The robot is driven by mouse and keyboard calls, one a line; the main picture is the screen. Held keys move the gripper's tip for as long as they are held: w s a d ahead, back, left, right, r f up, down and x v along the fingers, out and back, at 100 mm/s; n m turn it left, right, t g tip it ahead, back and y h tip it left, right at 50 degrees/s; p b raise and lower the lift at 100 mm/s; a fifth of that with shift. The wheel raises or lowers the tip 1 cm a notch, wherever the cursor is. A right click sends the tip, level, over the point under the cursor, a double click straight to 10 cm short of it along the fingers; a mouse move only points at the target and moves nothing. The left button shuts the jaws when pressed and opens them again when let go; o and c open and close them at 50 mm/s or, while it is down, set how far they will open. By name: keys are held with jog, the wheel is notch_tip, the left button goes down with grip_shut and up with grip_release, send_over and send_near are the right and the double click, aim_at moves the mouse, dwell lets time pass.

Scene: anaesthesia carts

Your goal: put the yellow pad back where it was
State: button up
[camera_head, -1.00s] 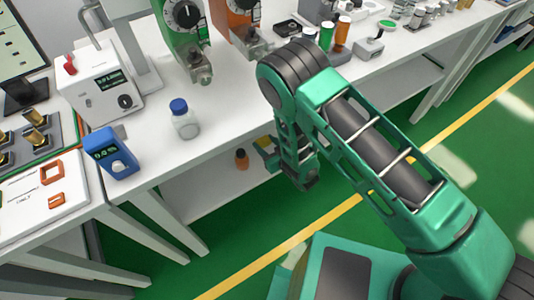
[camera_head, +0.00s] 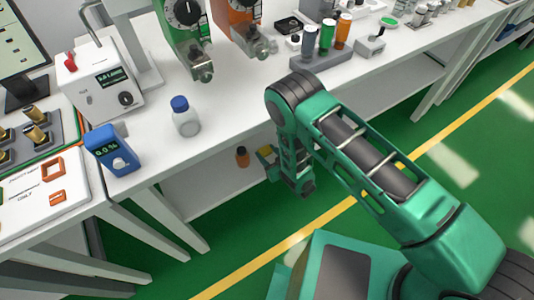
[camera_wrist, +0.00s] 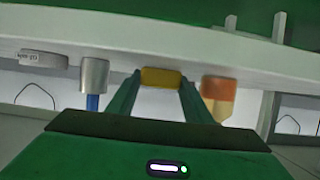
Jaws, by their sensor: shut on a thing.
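The yellow pad (camera_wrist: 161,77) is between the two green fingertips of my gripper (camera_wrist: 160,86) in the wrist view. The fingers are shut on its two ends. In the head view, the yellow pad (camera_head: 266,152) shows as a small patch on the left side of my gripper (camera_head: 272,160), by the front edge of the bench's lower shelf (camera_head: 205,192) and under the level of the white top. The arm partly hides the gripper there. I cannot tell whether the pad touches anything besides the fingers.
An orange bottle (camera_head: 242,157) stands on the lower shelf, left of my gripper. In the wrist view, an orange-brown object (camera_wrist: 218,97) is close right of the fingers, and a silver cylinder (camera_wrist: 94,75) is to their left. A blue-capped bottle (camera_head: 185,116) stands on the bench top.

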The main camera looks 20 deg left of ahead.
jog(key=o, duration=1.2)
jog(key=shift+f, duration=0.1)
jog(key=v, duration=1.2)
jog(key=shift+w+d, duration=0.1)
jog(key=shift+r, duration=0.2)
